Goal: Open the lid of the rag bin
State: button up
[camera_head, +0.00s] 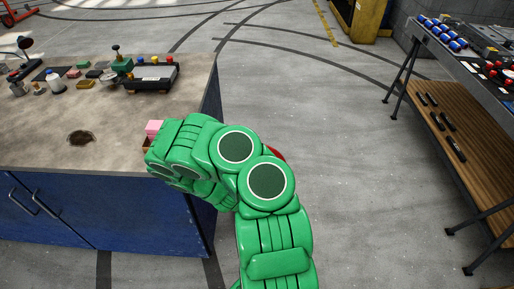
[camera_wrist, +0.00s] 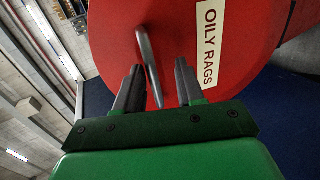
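The rag bin shows in the wrist view as a red round lid (camera_wrist: 190,28) with a cream label reading "OILY RAGS" (camera_wrist: 210,45). A grey handle (camera_wrist: 147,55) stands out from the lid. My gripper (camera_wrist: 159,68) is open, with its fingers pointing at the lid and the handle between them, nearer the left finger. I cannot tell whether either finger touches the handle. In the head view only a small red edge of the bin (camera_head: 278,153) shows behind my green arm, and my gripper is hidden there.
A workbench (camera_head: 45,130) with blue cabinets stands at the left, with small blocks, a bottle and a dark tray (camera_head: 152,77) on top. A pink block (camera_head: 154,127) sits by my arm at its edge. A tool table (camera_head: 460,130) stands right. The floor between is clear.

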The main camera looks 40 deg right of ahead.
jog(key=shift+g+y, duration=0.8)
jog(key=shift+w+d, duration=1.7)
jog(key=shift+d, duration=0.05)
jog(key=w+d+f+g+y, duration=0.4)
jog(key=w+d+f, duration=0.6)
jog(key=w+d, duration=0.2)
jog(key=shift+f+g+y, duration=0.2)
jog(key=shift+g+y, duration=0.2)
jog(key=shift+w+d, duration=0.1)
jog(key=shift+w, duration=0.1)
dwell(0.4)
